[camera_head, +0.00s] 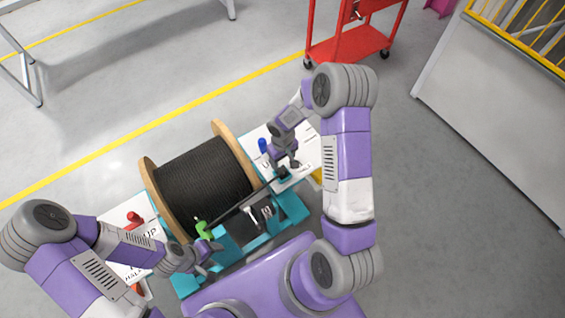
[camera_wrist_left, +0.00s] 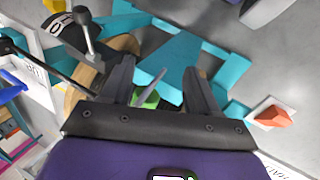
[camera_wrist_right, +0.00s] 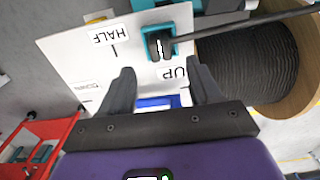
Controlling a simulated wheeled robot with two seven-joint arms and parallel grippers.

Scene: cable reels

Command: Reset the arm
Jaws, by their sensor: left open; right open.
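My left gripper (camera_head: 203,262) is at the lower left of the cable reel, close to a green part (camera_head: 203,230). In the left wrist view its fingers (camera_wrist_left: 158,85) are apart, with the green part (camera_wrist_left: 146,98) seen between them. My right gripper (camera_head: 287,163) is over the white panel at the right of the reel, near a black lever (camera_head: 281,174). In the right wrist view its fingers (camera_wrist_right: 160,88) are apart, with a blue part (camera_wrist_right: 157,102) between them. Whether either gripper touches anything is unclear.
The black cable reel (camera_head: 203,182) with wooden flanges sits in a teal stand (camera_head: 292,207). A white labelled panel (camera_wrist_right: 75,55) stands beside it. A red cart (camera_head: 347,45) and a grey fenced platform (camera_head: 490,115) are behind. Open floor lies right of my right arm.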

